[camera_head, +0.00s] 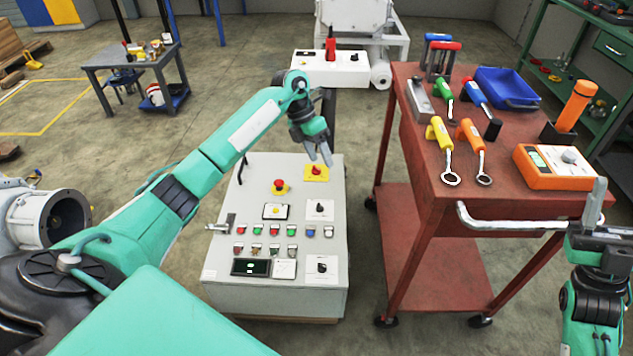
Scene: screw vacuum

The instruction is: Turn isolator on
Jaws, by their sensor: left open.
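The grey control panel (221,280) stands in the middle of the view. A red knob on a yellow plate (316,173), which looks like the isolator, sits at the panel's far right corner. My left gripper (320,150) is open, with its fingers pointing down just above and beyond this knob. Whether a finger touches the knob cannot be told. The knob's exact turn position is too small to read. My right gripper (600,205) is at the right edge, beside the red cart's handle, away from the panel; its finger gap is not clear.
The panel also carries a red mushroom button (280,186), black rotary switches (320,208) and a row of coloured buttons (274,231). A red tool cart (415,137) with tools and an orange meter (560,168) stands right. A white box (350,70) is behind.

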